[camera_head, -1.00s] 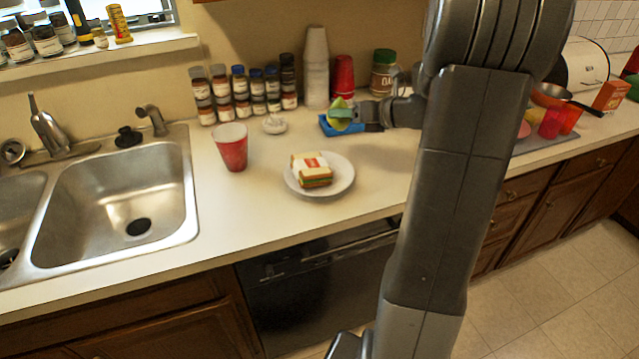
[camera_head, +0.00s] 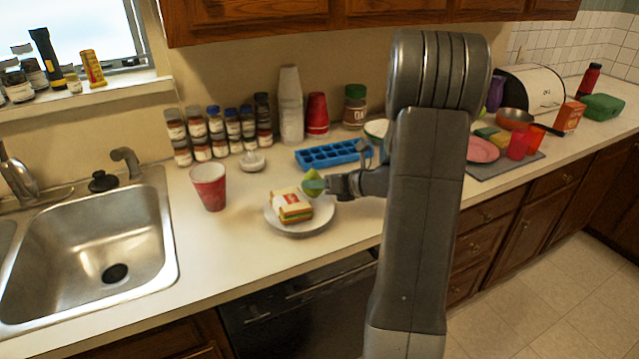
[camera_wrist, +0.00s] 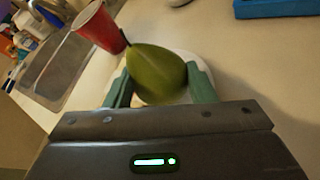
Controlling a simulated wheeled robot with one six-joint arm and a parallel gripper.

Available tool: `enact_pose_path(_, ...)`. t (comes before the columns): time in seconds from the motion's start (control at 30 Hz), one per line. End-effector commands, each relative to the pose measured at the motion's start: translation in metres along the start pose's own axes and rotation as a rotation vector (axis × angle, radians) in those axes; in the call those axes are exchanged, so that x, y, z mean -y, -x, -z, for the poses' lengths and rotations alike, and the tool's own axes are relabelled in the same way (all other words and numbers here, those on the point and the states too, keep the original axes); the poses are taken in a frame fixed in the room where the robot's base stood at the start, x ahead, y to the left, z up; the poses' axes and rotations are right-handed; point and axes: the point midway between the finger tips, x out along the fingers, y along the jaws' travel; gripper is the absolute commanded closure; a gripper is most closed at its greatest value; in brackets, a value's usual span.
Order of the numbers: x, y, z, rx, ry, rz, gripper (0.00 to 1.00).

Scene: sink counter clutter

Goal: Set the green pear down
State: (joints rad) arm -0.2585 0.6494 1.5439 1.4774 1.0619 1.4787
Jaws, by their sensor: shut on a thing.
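The green pear (camera_wrist: 155,73) is between the two fingers of my gripper (camera_wrist: 160,85) in the wrist view, stem toward the upper left. In the head view my gripper (camera_head: 314,186) is shut on the pear (camera_head: 311,177), by the right part of a white plate (camera_head: 300,230). The plate holds a sandwich (camera_head: 291,205). In the wrist view the plate (camera_wrist: 190,58) shows partly behind the pear, and the sandwich is hidden there. The pear appears held above the plate's back right side; the gap below it is hard to judge.
A red cup (camera_head: 209,187) stands left of the plate, and a sink (camera_head: 90,250) lies further left. A blue ice tray (camera_head: 333,154) and a small white object (camera_head: 252,162) are behind. Spice jars (camera_head: 215,135) line the wall. Counter in front of the plate is bare.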

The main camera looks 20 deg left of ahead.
Motion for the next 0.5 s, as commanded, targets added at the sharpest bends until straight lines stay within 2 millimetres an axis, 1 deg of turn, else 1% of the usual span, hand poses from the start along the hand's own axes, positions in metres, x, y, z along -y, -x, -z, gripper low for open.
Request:
enact_pose_path(0.13, 0.0, 0.0, -0.0001, 0.001, 0.0, 0.0, 0.76)
enact_pose_path(0.47, 0.0042, -0.0037, 0.0089, 0.001, 0.0, 0.0, 0.76)
enact_pose_path(0.5, 0.0041, -0.0036, 0.0087, 0.0, 0.0, 0.0, 0.46)
